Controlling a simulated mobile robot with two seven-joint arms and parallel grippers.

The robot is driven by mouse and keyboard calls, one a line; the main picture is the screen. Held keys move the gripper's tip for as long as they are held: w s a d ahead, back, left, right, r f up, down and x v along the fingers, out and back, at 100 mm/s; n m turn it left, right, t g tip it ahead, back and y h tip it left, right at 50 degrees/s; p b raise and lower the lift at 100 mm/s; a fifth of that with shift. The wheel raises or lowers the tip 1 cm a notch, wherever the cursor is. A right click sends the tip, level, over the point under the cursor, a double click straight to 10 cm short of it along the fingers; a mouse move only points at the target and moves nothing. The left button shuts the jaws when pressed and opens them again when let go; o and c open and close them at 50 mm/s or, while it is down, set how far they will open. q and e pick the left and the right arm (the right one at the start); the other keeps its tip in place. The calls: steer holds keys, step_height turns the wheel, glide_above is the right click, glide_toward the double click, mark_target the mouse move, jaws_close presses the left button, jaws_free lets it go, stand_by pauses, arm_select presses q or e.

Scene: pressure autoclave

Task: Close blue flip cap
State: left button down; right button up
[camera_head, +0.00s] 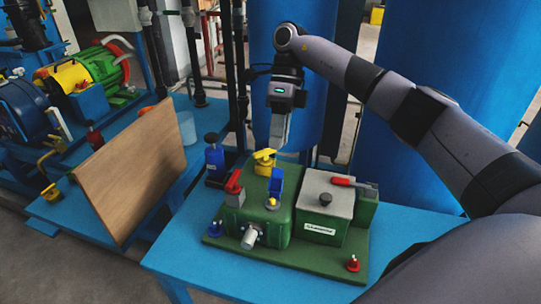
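The green autoclave unit (262,222) stands on a blue table. The blue flip cap (276,184) is on top of it, standing up behind a small round port (271,204). My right gripper (275,146) points down from the arm that comes in from the right. Its fingertips are above and behind the blue cap, close to the yellow piece (264,160), and apart from the blue cap. The fingers are seen edge-on, so their opening cannot be told. My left gripper is not in view.
A red lever (233,184) sits left of the cap. A grey box with a red handle (326,205) stands right of it. A wooden panel (133,170) stands at the left. Large blue tanks (405,165) rise behind. The front of the table (190,262) is clear.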

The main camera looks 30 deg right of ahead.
mark_target(276, 180)
steer(key=x, duration=0.6)
steer(key=shift+s, duration=0.15)
jaws_close()
